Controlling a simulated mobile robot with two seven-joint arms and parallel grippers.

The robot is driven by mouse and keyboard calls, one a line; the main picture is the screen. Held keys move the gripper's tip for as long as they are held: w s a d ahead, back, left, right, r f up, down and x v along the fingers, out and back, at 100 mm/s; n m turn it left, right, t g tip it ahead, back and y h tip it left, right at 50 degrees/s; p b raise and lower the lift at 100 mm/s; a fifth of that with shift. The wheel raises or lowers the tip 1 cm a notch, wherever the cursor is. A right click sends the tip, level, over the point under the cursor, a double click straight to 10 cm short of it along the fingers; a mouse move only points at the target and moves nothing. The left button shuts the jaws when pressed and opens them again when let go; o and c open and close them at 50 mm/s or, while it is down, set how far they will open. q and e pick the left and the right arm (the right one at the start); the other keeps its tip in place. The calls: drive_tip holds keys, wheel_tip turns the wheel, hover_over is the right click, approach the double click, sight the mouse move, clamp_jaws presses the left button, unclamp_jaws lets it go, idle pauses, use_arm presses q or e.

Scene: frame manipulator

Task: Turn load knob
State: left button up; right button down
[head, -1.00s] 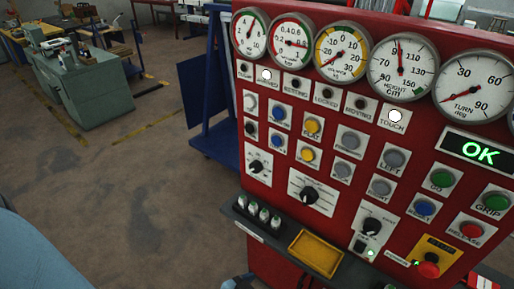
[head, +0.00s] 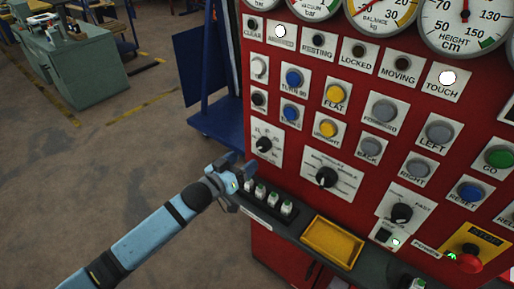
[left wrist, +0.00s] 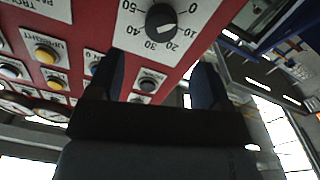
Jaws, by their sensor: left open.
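A black knob (head: 264,144) with a pale pointer line sits on a white scale plate at the left side of the red panel. In the left wrist view a black knob (left wrist: 161,21) with a scale from 0 to 50 shows beyond the fingertips; it looks like the same one. Its name label is not readable. My left gripper (head: 243,168) is in front of the panel, below and left of this knob. In the left wrist view its two dark blue fingers (left wrist: 160,72) are apart with nothing between them. My right gripper is not in view.
Two more black knobs (head: 327,177) (head: 402,213) sit to the right. Several buttons fill the panel, with a red stop button (head: 467,258) at lower right. A ledge with small bottles (head: 273,200) and a yellow tray (head: 332,242) juts out below.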

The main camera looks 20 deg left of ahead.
sight(261, 147)
use_arm(q)
drive_tip(key=x, duration=0.6)
drive_tip(key=shift+w, duration=0.25)
drive_tip(key=shift+x, duration=0.75)
drive_tip(key=shift+c, duration=0.4)
drive_tip(key=shift+f, duration=0.1)
drive_tip(key=c, duration=0.8)
drive_tip(key=shift+c, duration=0.2)
